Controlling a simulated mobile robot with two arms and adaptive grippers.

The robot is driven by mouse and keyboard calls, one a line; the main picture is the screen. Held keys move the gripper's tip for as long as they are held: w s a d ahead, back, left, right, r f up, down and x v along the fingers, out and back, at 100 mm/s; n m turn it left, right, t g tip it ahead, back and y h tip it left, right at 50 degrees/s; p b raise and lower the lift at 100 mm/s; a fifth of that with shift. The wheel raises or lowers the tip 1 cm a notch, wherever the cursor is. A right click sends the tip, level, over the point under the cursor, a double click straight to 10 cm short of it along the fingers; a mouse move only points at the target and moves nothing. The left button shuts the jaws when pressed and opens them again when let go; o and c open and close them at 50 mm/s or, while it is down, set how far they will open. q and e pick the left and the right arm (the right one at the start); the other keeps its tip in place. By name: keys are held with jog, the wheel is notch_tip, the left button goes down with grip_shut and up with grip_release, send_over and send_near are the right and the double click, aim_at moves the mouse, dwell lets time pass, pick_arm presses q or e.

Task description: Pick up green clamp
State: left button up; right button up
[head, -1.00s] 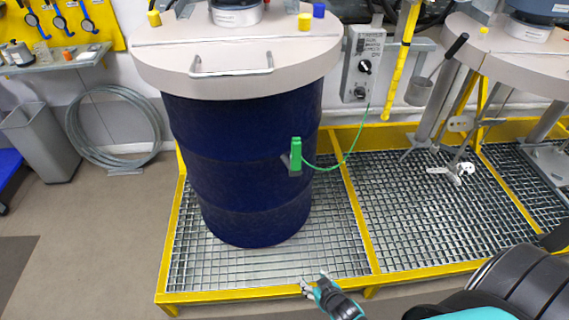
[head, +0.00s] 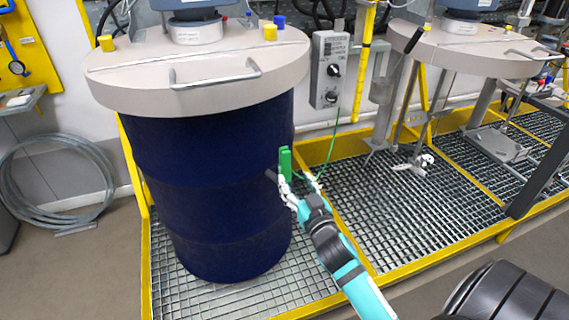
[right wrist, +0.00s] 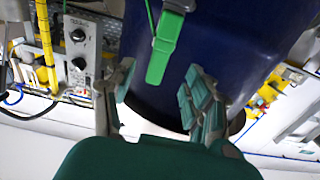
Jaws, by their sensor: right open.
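The green clamp (head: 285,164) hangs on the right side of the dark blue drum (head: 205,190), with a green cable running from it up toward the grey control box. My right gripper (head: 301,186) is open, just below and to the right of the clamp in the head view. In the right wrist view the clamp (right wrist: 164,45) lies ahead, above the gap between the two spread fingers (right wrist: 160,98), with nothing between them. Whether a finger touches the clamp I cannot tell. My left gripper is not in view.
The drum has a beige lid (head: 200,70) with a handle and stands on a metal grating with a yellow frame (head: 390,275). A grey control box (head: 328,68) is behind. A second beige lid with an agitator (head: 470,45) is at the right.

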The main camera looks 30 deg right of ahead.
aim_at(287, 166)
jog(key=x, duration=0.9)
jog(key=shift+r+p, duration=0.1)
jog(key=shift+p, duration=0.3)
jog(key=shift+a, duration=0.1)
jog(key=shift+c, duration=0.3)
grip_shut()
